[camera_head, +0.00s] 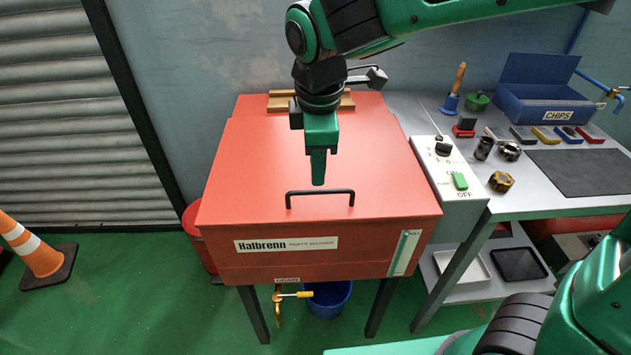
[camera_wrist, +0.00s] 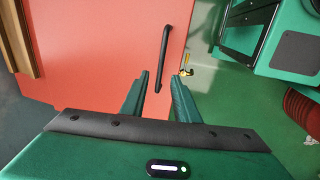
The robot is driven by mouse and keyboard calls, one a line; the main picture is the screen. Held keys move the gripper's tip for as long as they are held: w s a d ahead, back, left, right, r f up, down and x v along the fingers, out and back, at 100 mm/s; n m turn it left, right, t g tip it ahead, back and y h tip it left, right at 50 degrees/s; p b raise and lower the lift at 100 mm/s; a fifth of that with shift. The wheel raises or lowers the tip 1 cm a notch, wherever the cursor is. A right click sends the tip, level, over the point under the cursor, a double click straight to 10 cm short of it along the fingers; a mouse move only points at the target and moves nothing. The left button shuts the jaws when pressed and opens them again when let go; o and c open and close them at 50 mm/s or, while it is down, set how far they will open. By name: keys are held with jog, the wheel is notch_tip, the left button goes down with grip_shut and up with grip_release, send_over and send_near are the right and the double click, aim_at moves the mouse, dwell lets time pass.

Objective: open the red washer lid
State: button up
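The red washer lid (camera_head: 260,150) is closed, lying flat on the red parts washer body (camera_head: 350,262). Its black bar handle (camera_head: 320,192) runs along the lid near the front edge. In the wrist view, the lid (camera_wrist: 100,60) fills the left side and the handle (camera_wrist: 163,58) shows beyond the fingertips. My gripper (camera_head: 318,183) points down above the lid, appearing just behind the handle. In the wrist view my gripper (camera_wrist: 160,85) has its two fingers apart with nothing between them. The exact height over the lid is hard to tell.
A control box with a green switch (camera_head: 460,180) and a grey workbench (camera_head: 415,112) holding small tools stand to the right. A yellow drain tap (camera_head: 279,305) and blue bucket (camera_head: 328,300) are below the front. An orange cone (camera_head: 35,250) stands at left.

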aim_at(316, 193)
jog(key=f, duration=0.4)
jog(key=w+f, duration=0.1)
jog(key=f, duration=0.1)
jog(key=shift+w+f, duration=0.1)
jog(key=shift+f, duration=0.15)
grip_shut()
